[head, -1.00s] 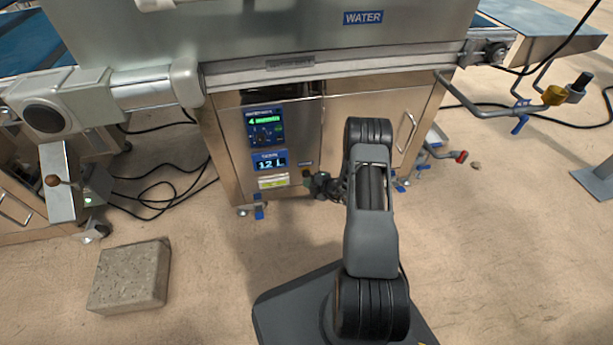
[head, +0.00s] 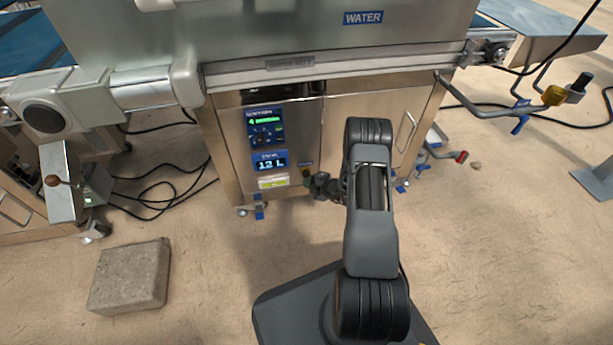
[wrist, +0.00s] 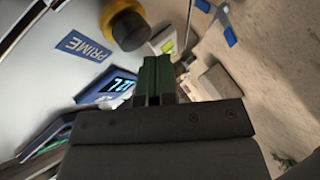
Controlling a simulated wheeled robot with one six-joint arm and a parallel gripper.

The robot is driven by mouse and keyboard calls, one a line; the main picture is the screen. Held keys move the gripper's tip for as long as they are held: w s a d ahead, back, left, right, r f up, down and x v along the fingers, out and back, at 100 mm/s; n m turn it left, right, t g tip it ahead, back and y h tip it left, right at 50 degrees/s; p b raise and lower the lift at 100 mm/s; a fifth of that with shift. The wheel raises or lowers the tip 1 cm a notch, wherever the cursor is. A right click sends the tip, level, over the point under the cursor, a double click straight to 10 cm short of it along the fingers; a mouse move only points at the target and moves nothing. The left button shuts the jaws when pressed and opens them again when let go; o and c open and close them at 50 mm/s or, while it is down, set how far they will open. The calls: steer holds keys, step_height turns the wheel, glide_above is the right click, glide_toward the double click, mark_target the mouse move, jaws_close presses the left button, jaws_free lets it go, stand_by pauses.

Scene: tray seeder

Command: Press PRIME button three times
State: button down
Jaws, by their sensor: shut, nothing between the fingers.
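The PRIME button shows in the wrist view as a black cap (wrist: 128,28) with a yellow collar. It sits on the steel panel beside a blue PRIME label (wrist: 84,46). In the head view the button (head: 306,172) is small, low on the cabinet front and right of the displays. My gripper (head: 311,181) is beside it there, close to the panel. In the wrist view my gripper's green fingers (wrist: 153,72) are together and empty, below and right of the button. The fingertips look apart from the cap; the exact gap cannot be told.
A yellow-green label (head: 273,183) lies below. A concrete block (head: 130,276) rests on the floor at left. Cables (head: 165,190) lie beside the cabinet. A pipe (head: 490,112) juts out at right.

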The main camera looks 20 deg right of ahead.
steer(key=shift+w, duration=0.15)
stand_by(0.7)
steer(key=shift+w+d, duration=0.1)
steer(key=shift+w, duration=0.15)
steer(key=shift+w+d+b, duration=0.1)
steer(key=shift+w+b, duration=0.2)
steer(key=shift+w, duration=0.3)
stand_by(0.8)
steer(key=shift+s, duration=0.1)
stand_by(0.3)
steer(key=shift+s+a+p, duration=0.2)
steer(key=shift+s+p, duration=0.25)
steer(key=shift+s, duration=0.45)
steer(key=shift+s+a+p, duration=0.25)
steer(key=shift+s+p, duration=0.25)
steer(key=shift+s, duration=0.75)
steer(key=shift+s+a+p, duration=0.2)
steer(key=shift+s+p, duration=0.25)
steer(key=shift+s, duration=0.75)
stand_by(0.7)
